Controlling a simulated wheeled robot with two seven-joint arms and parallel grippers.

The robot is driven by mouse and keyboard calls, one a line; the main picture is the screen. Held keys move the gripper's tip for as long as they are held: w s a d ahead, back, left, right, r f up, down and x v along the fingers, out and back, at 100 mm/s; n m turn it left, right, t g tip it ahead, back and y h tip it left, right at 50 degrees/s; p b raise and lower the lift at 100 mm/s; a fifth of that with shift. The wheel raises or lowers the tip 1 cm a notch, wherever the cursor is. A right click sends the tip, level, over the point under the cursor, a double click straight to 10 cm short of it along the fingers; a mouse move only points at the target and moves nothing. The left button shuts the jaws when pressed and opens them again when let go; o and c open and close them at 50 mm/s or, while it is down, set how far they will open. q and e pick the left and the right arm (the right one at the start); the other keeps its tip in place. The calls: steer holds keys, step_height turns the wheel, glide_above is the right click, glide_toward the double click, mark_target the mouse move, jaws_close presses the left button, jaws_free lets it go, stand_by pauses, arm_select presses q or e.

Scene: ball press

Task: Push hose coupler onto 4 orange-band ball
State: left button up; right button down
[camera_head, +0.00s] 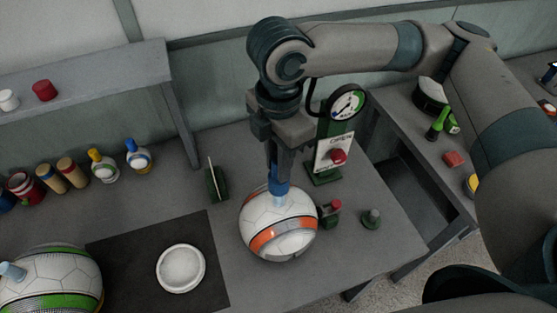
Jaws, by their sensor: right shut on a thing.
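A white ball with an orange band (278,236) rests on the grey table right of the black mat. My right gripper (279,180) points down right above it and is shut on the blue hose coupler (279,188). The coupler's pale lower end meets the top of the ball; I cannot tell how firmly it is seated. A ball with green bands (50,285) sits at the lower left with a pale blue piece (12,272) on its upper left side. My left gripper is not in view.
A gauge stand (347,105) with a sign and red knob stands behind the orange-band ball. A white round dish (181,268) lies on the black mat (130,245). Small bottles (138,157) and cans line the back left.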

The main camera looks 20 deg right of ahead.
steer(key=p, duration=0.2)
steer(key=shift+p, duration=0.3)
stand_by(2.2)
steer(key=shift+f+b, duration=0.8)
steer(key=shift+f, duration=1.4)
stand_by(0.4)
steer(key=c, duration=1.5)
jaws_free()
steer(key=shift+o, duration=0.2)
steer(key=shift+r, duration=0.15)
step_height(320, 180, up, 17)
steer(key=b, duration=0.3)
steer(key=shift+b, duration=0.4)
steer(key=shift+r, duration=0.1)
